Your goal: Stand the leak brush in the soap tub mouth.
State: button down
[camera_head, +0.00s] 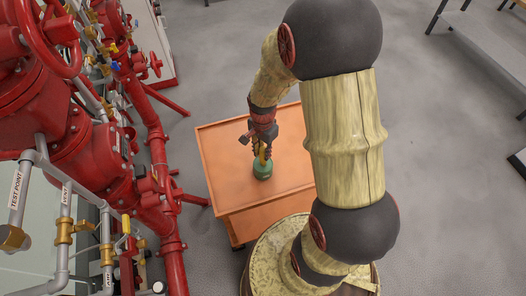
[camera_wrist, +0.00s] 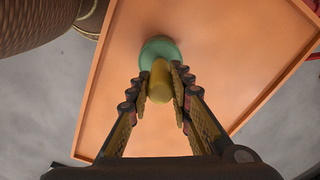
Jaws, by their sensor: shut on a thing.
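The leak brush, of which a yellow handle (camera_wrist: 160,82) shows, is between the fingertips of my gripper (camera_wrist: 159,84) in the wrist view. My gripper, which also shows in the head view (camera_head: 262,142), is shut on it. The green soap tub (camera_head: 262,170) stands on the orange cart top, right under the gripper. In the wrist view the tub (camera_wrist: 158,48) shows just beyond the handle, which overlaps its near rim. The brush's lower end and the tub's mouth are hidden, so I cannot tell whether the brush is inside the mouth or above it.
The orange cart top (camera_head: 222,160) has a low raised rim and is otherwise clear. Red valves and pipes (camera_head: 150,150) stand close along its left side. A grey metal bench (camera_head: 480,45) is at the far right. Open grey floor lies behind the cart.

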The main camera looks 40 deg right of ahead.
jog(key=shift+f, duration=0.15)
jog(key=c, duration=1.6)
grip_release()
notch_tip(320, 180, up, 12)
jog(key=shift+p, duration=1)
jog(key=s+a+r+n+t, duration=0.2)
jog(key=s+a+r+n, duration=0.2)
jog(key=r+n, duration=0.1)
jog(key=s+a+r+n+t, duration=0.1)
jog(key=s+a+r+n, duration=0.3)
jog(key=r, duration=0.4)
jog(key=s+a+r+n+t, duration=0.2)
jog(key=s+a+r+n, duration=0.2)
jog(key=r+n, duration=0.2)
jog(key=shift+s+r+t, duration=0.1)
jog(key=shift+r+t, duration=0.2)
jog(key=shift+r, duration=0.45)
